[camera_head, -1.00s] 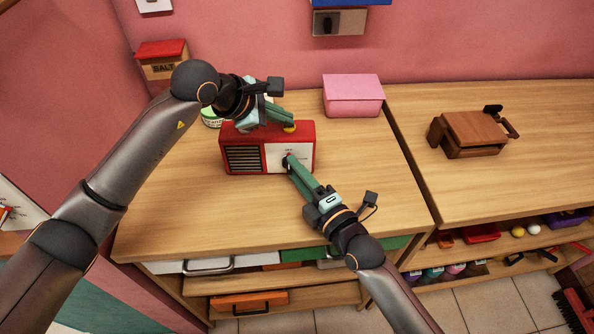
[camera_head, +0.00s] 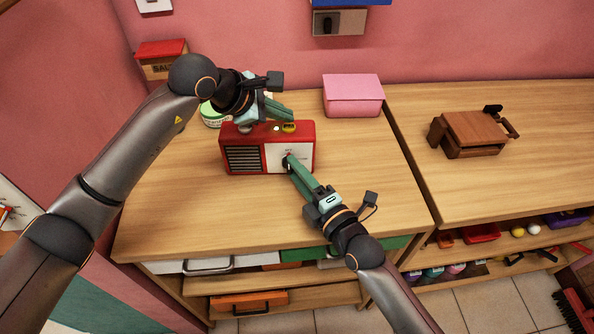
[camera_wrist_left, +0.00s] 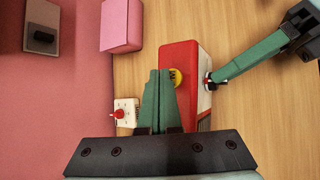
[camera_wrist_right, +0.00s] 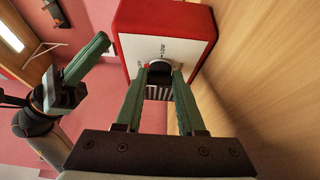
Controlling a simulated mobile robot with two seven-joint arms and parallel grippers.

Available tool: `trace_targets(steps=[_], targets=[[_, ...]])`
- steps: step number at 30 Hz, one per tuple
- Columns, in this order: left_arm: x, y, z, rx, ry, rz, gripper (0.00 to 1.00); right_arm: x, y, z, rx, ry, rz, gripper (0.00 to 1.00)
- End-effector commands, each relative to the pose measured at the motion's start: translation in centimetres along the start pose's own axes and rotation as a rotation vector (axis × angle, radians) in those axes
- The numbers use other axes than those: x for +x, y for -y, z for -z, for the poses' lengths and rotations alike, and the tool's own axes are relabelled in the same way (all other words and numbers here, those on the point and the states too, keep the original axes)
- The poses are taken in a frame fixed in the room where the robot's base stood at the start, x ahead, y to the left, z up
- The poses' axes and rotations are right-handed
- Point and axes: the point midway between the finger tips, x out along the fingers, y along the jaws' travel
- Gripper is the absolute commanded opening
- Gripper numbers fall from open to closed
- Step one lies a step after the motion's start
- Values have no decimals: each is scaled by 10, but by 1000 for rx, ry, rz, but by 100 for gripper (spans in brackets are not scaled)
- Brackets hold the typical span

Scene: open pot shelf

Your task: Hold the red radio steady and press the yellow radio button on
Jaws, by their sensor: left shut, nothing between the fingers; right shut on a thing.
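The red radio (camera_head: 306,140) stands on the wooden counter, with a speaker grille at left and a white dial panel at right. The yellow button (camera_head: 288,127) is on its top; it also shows in the left wrist view (camera_wrist_left: 176,78). A small bright spot (camera_head: 276,129) shows beside the button. My left gripper (camera_head: 290,116) is shut and empty, just above and behind the button, apparently apart from it. My right gripper (camera_head: 289,162) is shut on the dark dial knob (camera_wrist_right: 160,68) on the radio's front.
A green-labelled jar (camera_head: 212,116) stands behind the radio's left end. A salt box (camera_head: 163,66) is at the back left, a pink box (camera_head: 352,98) at the back right. A white item with a red knob (camera_wrist_left: 125,112) is near the radio. The counter before the radio is clear.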

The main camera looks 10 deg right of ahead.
Motion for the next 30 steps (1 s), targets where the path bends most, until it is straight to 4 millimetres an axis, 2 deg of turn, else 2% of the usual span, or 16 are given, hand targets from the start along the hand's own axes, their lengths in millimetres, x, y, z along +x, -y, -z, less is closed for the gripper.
trace_targets(steps=[18, 29, 30], targets=[[-38, -28, -28, 2, 0, -3, 0, 0, 1, 0, 0, 0, 3, 0], [-42, -31, -31, 0, 0, -1, 0, 0, 1, 0, 0, 0, 3, 0], [-42, -31, -31, 0, 0, -1, 0, 0, 1, 0, 0, 0, 3, 42]])
